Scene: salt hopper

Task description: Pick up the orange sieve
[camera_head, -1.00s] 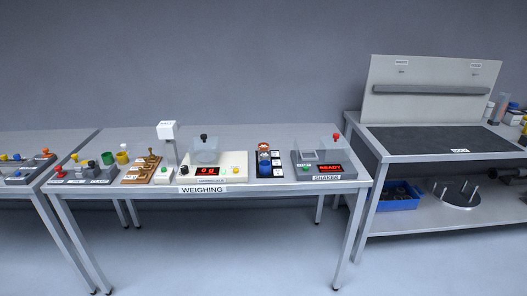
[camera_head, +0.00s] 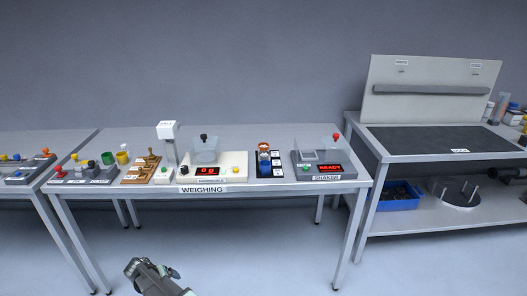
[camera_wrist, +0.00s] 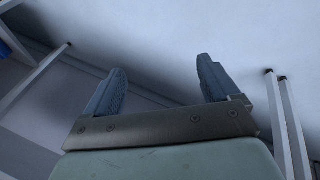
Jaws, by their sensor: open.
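A small round orange item (camera_head: 264,147), which looks like the orange sieve, sits at the back of a black rack (camera_head: 258,170) on the weighing table. It is too small to make out in detail. My gripper (camera_head: 153,268) shows at the bottom of the head view, in front of the table and below its top, well away from the rack. In the wrist view my gripper (camera_wrist: 161,66) has its two fingers spread apart with nothing between them. No sieve shows in the wrist view, only floor and table legs.
A scale (camera_head: 212,172) with a red display stands left of the rack, and a shaker (camera_head: 325,167) stands right of it. A white-headed post (camera_head: 167,130) rises further left. A second bench (camera_head: 440,140) stands at the right. The table's front strip is mostly clear.

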